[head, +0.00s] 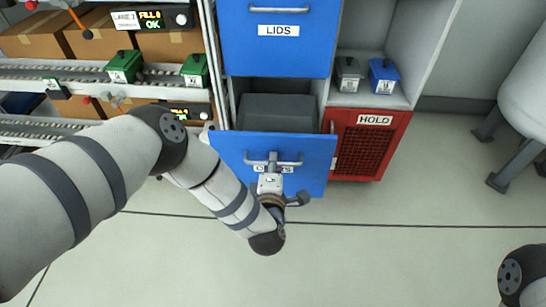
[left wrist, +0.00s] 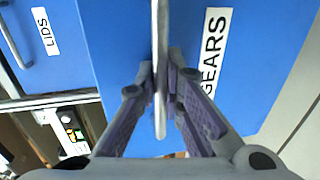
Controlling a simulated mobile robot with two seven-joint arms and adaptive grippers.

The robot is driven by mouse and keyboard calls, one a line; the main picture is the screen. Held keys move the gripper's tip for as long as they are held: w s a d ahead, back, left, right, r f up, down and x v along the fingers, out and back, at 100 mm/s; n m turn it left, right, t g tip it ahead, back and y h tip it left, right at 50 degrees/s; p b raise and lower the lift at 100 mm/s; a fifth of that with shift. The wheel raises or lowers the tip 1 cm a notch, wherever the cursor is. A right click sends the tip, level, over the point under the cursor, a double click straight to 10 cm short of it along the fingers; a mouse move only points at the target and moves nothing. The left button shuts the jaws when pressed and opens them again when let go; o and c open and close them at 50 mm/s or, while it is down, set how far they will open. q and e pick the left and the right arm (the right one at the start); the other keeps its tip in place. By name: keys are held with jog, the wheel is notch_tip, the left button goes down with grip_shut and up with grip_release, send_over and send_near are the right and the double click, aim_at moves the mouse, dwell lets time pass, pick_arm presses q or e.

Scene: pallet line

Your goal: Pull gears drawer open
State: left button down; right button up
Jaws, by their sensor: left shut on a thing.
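The blue gears drawer (head: 230,158) stands pulled out from the cabinet, below the lids drawer. A dark gap and a grey shape (head: 278,110) show behind its front. Its label reads GEARS (left wrist: 213,50) in the left wrist view and is mostly covered in the head view. My left gripper (head: 270,166) is at the drawer's bar handle (head: 291,162). In the left wrist view its two fingers are shut on the handle (left wrist: 160,60), one on each side. My right gripper is out of view.
The blue lids drawer (head: 279,55) above is closed. A red HOLD bin (head: 372,150) stands at right, under a shelf with a dark box (head: 347,75) and a blue box (head: 383,77). Conveyors (head: 60,76) with green boxes are at left. The floor in front is clear.

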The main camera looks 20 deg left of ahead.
pick_arm(q)
jog(key=c, duration=2)
grip_release()
jog(key=shift+o, duration=0.2)
jog(key=v, duration=1.2)
jog(key=shift+d, duration=0.1)
